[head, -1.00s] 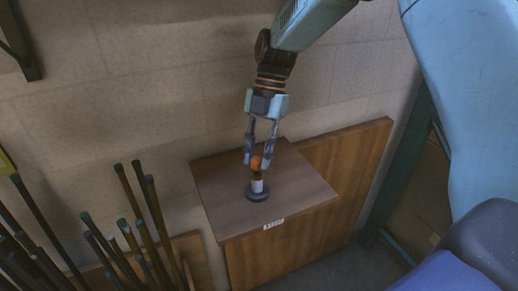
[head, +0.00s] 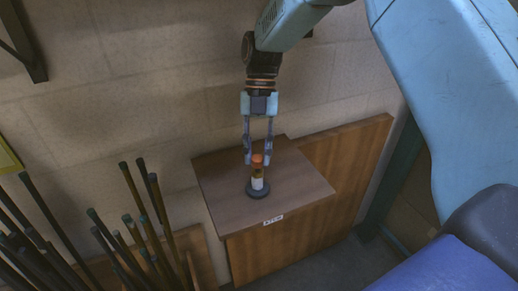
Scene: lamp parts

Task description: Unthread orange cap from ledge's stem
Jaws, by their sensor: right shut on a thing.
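The orange cap (head: 257,160) sits at the top of a short upright stem (head: 257,183) with a pale lower part and a dark round base. The stem stands on the brown wooden ledge (head: 225,199). My right gripper (head: 257,161) points straight down from above, with its two fingers on either side of the orange cap, and is shut on it. Whether the cap's thread is still engaged is too small to tell. My left gripper is not in view.
A bundle of dark rods (head: 146,220) leans at the lower left. A wooden panel (head: 345,170) stands behind and right of the ledge against the block wall. The ledge top around the base is clear. A small white label (head: 273,220) is on the ledge's front edge.

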